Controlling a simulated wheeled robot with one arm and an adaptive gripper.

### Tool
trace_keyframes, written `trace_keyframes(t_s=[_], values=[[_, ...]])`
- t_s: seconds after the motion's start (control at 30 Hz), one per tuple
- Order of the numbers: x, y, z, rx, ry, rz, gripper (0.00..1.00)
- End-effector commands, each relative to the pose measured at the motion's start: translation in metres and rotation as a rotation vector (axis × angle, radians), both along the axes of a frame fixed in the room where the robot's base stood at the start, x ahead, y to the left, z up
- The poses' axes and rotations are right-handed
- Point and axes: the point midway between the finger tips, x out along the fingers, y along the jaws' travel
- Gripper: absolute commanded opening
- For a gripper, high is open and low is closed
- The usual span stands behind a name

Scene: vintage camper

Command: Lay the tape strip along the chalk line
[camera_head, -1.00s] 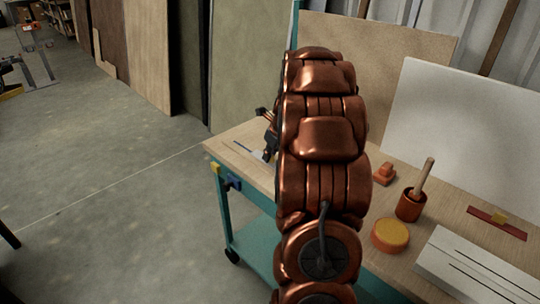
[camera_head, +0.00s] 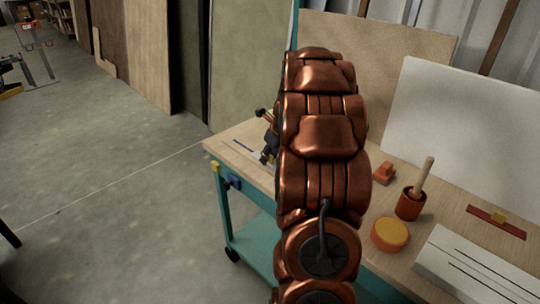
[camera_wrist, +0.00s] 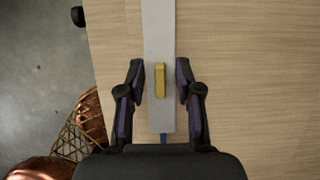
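A long pale grey strip with a yellow block (camera_wrist: 160,80) on it, seemingly the tape strip (camera_wrist: 160,30), lies on the wooden tabletop in the wrist view. My gripper (camera_wrist: 160,97) is open, with one finger on each side of the strip and a gap to it on both sides. A short bit of blue (camera_wrist: 163,138), seemingly the chalk line, shows past the strip's near end; the strip hides any more of it. In the head view the blue line (camera_head: 243,146) shows at the table's left end, beside my dark gripper (camera_head: 266,156); my arm hides part of this area.
The wooden table (camera_head: 455,190) also holds an orange block (camera_head: 385,173), a cup (camera_head: 410,204) with a wooden handle, a yellow-topped round tub (camera_head: 390,234), a red strip with a yellow block (camera_head: 484,214) and a slotted white board (camera_head: 450,250). The left table edge is close to my gripper.

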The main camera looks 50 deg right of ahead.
Motion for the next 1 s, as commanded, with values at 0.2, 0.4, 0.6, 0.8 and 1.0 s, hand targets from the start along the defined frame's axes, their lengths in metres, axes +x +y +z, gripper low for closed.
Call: trace_keyframes(t_s=[0.2, 0.4, 0.6, 0.8, 1.0], values=[[-0.008, -0.002, 0.022, -0.005, -0.004, -0.002, 0.34], [-0.022, -0.002, 0.058, -0.006, -0.005, -0.002, 0.34], [-0.036, -0.001, 0.09, -0.004, -0.004, -0.003, 0.34], [-0.044, 0.0, 0.109, -0.001, -0.002, 0.0, 0.34], [-0.046, 0.0, 0.113, -0.001, -0.001, 0.0, 0.34]])
